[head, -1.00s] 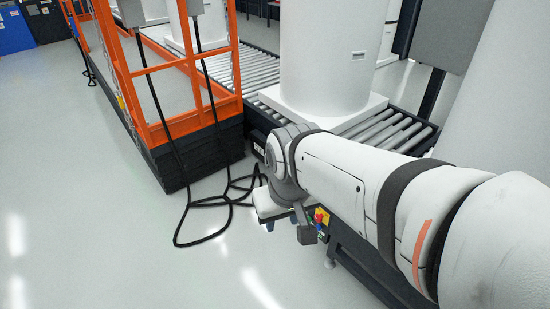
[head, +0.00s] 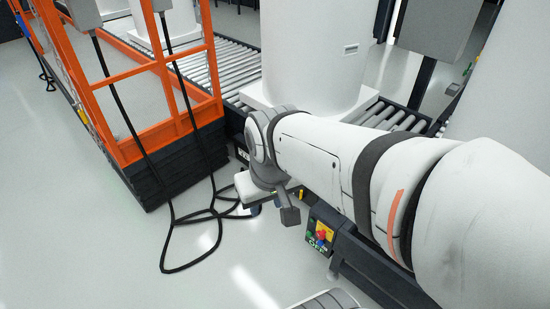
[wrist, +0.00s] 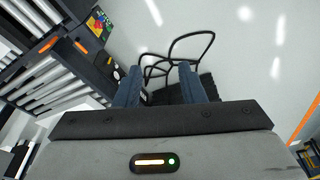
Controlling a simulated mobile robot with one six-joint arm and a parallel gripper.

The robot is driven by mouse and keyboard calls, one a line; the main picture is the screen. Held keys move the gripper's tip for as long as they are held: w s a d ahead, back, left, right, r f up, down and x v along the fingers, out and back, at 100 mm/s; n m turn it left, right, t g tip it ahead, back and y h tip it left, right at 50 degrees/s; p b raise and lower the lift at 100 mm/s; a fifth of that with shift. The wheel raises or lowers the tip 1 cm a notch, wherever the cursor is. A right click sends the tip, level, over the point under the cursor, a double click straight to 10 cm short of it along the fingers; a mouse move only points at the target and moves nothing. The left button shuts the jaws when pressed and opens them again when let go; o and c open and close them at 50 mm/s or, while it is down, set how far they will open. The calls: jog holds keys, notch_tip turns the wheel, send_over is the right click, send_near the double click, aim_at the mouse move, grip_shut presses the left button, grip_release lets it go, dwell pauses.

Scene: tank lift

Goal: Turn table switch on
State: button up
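The table switch is on a small control box (head: 320,237) with a yellow face and red, green and blue parts, on the side of the roller table (head: 385,272). In the wrist view the control box (wrist: 98,24) shows at the upper left, tilted. Its switch position is too small to tell. My gripper (wrist: 160,85) has its two blue fingers apart, with floor and black cable behind the gap and nothing held. In the head view my arm's end is left of and above the box, apart from it in the picture; the fingers are largely hidden.
An orange-railed platform (head: 150,75) on a black base stands at left. Black cables (head: 190,240) loop on the floor below it. A large white tank (head: 310,60) stands on the rollers. Pale floor at lower left (head: 70,240) is clear.

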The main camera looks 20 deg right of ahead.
aim_at(319, 236)
jog(key=shift+d, duration=0.2)
